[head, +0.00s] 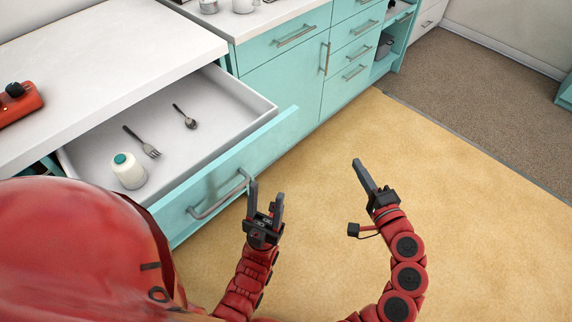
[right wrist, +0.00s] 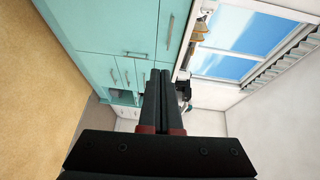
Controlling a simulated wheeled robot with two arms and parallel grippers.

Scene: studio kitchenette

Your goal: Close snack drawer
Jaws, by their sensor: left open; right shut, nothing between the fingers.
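The snack drawer (head: 232,168) is pulled out from under the white counter, with a teal front and a metal bar handle (head: 219,195). Inside lie a fork (head: 142,142), a spoon (head: 185,117) and a white bottle with a teal cap (head: 127,171). My left gripper (head: 266,196) is open, pointing up, just right of the handle in the picture; I cannot tell whether it touches the handle or drawer front. My right gripper (head: 363,175) is shut and empty over the floor, further right; its closed fingers show in the right wrist view (right wrist: 160,80).
The white counter (head: 100,60) overhangs the drawer, with a red appliance (head: 18,102) at its left. Teal cabinets with closed drawers (head: 295,40) continue to the back right. The tan floor (head: 480,200) in front and to the right is clear.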

